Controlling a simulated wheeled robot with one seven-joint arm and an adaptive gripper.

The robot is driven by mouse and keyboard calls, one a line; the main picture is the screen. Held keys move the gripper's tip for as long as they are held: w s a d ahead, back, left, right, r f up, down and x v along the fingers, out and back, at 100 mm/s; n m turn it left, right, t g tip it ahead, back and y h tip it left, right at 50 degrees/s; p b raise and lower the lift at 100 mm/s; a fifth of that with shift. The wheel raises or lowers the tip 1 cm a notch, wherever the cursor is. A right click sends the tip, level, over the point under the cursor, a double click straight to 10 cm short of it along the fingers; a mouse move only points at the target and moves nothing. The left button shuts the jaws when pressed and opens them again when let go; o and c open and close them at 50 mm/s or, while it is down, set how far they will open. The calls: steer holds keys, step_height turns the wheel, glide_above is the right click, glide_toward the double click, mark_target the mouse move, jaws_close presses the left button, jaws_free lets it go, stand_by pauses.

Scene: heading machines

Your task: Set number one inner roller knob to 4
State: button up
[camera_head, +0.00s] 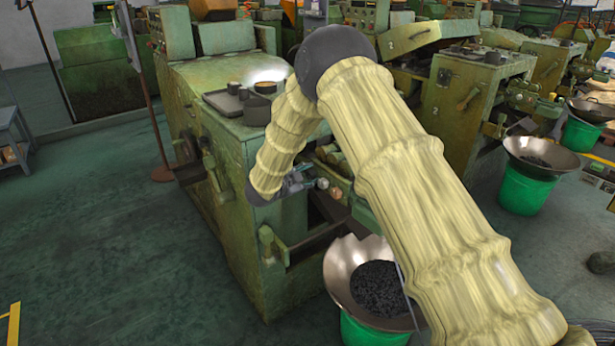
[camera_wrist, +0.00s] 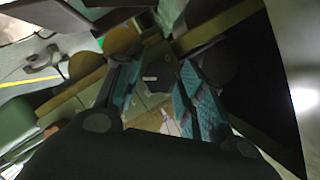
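In the wrist view a dark knob (camera_wrist: 158,68) with a short white mark lies between the two fingers of my gripper (camera_wrist: 158,76). The fingers have teal textured pads and stand apart on either side of the knob. They look open, and I see no clear contact with it. In the head view my gripper (camera_head: 296,183) is at the front of the green machine (camera_head: 215,140), partly behind my arm. Two small round knobs (camera_head: 328,188) show just right of it. No number on the dial is readable, and I cannot tell which roller the knob belongs to.
A wide metal bowl (camera_head: 345,265) of dark small parts stands on a green bucket below the machine front. A dark tray with cups (camera_head: 230,98) sits on the machine top. More machines (camera_head: 470,95) stand at right.

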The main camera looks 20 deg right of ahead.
steer(key=v, duration=1.2)
steer(key=shift+w, duration=0.1)
